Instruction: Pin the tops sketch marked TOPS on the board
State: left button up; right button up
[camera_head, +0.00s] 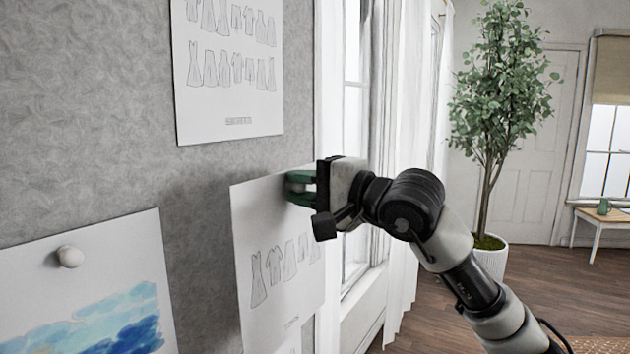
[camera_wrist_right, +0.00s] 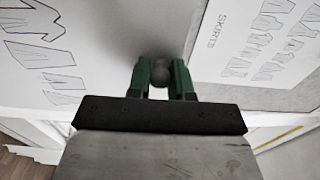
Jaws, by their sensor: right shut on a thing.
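My right gripper (camera_head: 293,188) is shut on a round grey pin (camera_wrist_right: 160,74) at the top of a white sheet of garment sketches (camera_head: 275,270). The sheet hangs in front of the grey board (camera_head: 200,180), near its right edge, and casts a shadow on it. It looks slightly apart from the board. Its small label is too small to read, so I cannot confirm TOPS. In the right wrist view, the green fingers (camera_wrist_right: 161,78) close on the pin, with the sheet (camera_wrist_right: 60,60) at left. My left gripper is not in view.
A sheet (camera_head: 228,80) of sketches is on the board above; in the wrist view a sheet (camera_wrist_right: 235,45) reads SKIRTS. A blue watercolour (camera_head: 90,310) with a white pin (camera_head: 69,257) is at lower left. A window and curtain (camera_head: 408,150) are right of the board.

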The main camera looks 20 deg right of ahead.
jog(key=p, duration=0.3)
send_near(241, 177)
jog(key=shift+x, duration=3.25)
jog(key=shift+w+a, duration=0.15)
jog(key=shift+w, duration=0.15)
jog(key=o, duration=0.9)
